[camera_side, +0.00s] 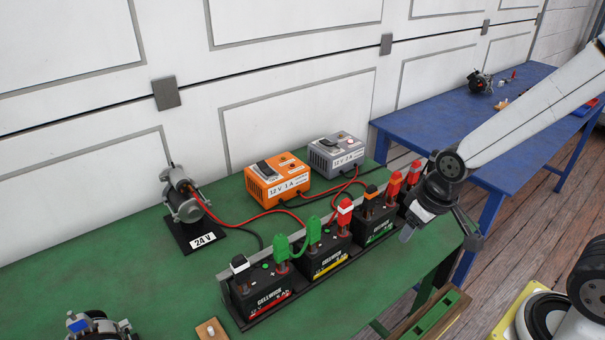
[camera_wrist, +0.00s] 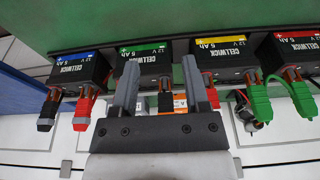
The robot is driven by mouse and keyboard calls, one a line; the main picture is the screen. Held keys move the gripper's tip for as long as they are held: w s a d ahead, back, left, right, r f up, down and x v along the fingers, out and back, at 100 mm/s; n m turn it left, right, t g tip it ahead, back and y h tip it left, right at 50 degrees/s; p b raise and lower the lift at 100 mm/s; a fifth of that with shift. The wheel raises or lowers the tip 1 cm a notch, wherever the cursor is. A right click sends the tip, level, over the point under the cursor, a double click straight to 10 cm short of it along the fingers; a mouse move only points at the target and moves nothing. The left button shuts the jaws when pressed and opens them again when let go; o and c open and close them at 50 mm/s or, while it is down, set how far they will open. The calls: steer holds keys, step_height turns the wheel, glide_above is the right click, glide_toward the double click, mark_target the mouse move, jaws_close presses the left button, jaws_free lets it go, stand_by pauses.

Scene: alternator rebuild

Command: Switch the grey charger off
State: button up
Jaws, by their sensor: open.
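The grey charger (camera_side: 337,153), labelled 12 V 2 A, stands at the back of the green bench near the wall. A dark switch (camera_side: 329,142) shows on its top; I cannot tell its position. My gripper (camera_side: 438,232) is open and empty at the right end of the battery row, to the right of and nearer than the grey charger, well apart from it. In the wrist view both fingers of my gripper (camera_wrist: 160,82) stand apart before the batteries. I cannot make out the grey charger there for certain.
The orange charger (camera_side: 277,182) stands left of the grey one; it partly shows in the wrist view (camera_wrist: 180,102). Several batteries (camera_side: 262,293) with coloured clamps and red and black cables stand in front. A 24 V alternator (camera_side: 183,205) is left. A blue table (camera_side: 445,130) stands behind right.

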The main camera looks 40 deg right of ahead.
steer(key=shift+c, duration=0.2)
steer(key=shift+r, duration=0.15)
steer(key=c, duration=0.7)
steer(key=v, duration=0.3)
steer(key=w+v, duration=0.1)
steer(key=v, duration=0.2)
steer(key=w+v, duration=0.1)
steer(key=v, duration=0.2)
steer(key=shift+r, duration=0.45)
jaws_close()
steer(key=w+d+r+m+t+h, duration=0.15)
steer(key=w+d, duration=0.25)
steer(key=w, duration=0.4)
steer(key=w+d+r+t+h, duration=0.1)
steer(key=w+d+r+t, duration=0.2)
steer(key=w, duration=0.5)
steer(key=w+d+r+t+h, duration=0.1)
steer(key=w+d+t, duration=0.2)
steer(key=w+d, duration=0.35)
steer(key=w+f+n+t+y, duration=0.1)
steer(key=w+f+y, duration=0.2)
steer(key=w+f, duration=0.5)
steer(key=shift+w+f, duration=0.35)
steer(key=shift+w, duration=0.05)
steer(key=shift+n+y, duration=0.25)
